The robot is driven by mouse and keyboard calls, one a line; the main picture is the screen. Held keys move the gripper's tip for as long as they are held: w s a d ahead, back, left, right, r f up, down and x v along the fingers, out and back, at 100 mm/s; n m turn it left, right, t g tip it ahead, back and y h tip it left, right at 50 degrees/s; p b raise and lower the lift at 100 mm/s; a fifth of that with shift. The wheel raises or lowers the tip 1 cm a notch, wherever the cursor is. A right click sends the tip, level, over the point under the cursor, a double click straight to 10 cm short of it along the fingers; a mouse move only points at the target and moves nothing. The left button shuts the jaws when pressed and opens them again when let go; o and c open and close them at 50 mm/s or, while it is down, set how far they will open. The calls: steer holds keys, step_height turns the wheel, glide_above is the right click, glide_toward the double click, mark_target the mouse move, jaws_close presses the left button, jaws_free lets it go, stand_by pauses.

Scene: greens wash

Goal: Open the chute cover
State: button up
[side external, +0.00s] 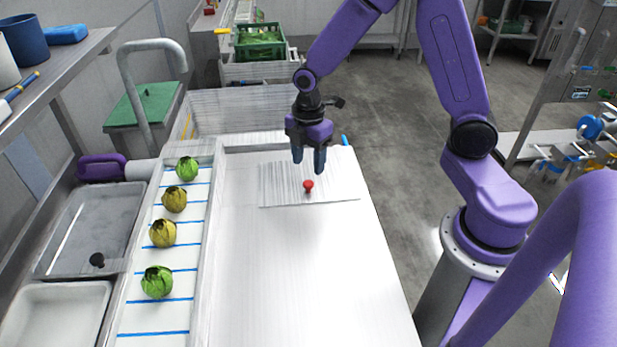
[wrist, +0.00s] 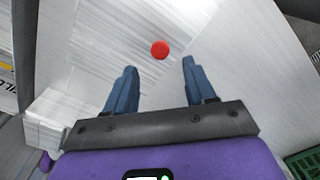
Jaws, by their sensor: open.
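The chute cover (side external: 280,194) is a pale, ribbed flat panel lying on the white worktop (side external: 285,270), near its far end. A red round knob (side external: 308,185) stands on the panel. My gripper (side external: 308,163) is above the knob, pointing down, with its two blue-grey fingers apart and nothing between them. In the wrist view the red knob (wrist: 160,49) shows just beyond the fingertips of my open gripper (wrist: 159,66), roughly centred between them. The ribbed cover (wrist: 105,35) shows around and left of the knob there. The panel appears to lie flat.
A lane with blue stripes (side external: 160,318) runs along the left, holding several green and yellowish heads (side external: 157,282). Sinks (side external: 92,228) lie further left. A ribbed pale bin (side external: 235,115) and a green crate (side external: 259,40) stand behind. The worktop's front is clear.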

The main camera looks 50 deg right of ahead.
mark_target(309, 183)
steer(key=shift+f, duration=3.05)
jaws_close()
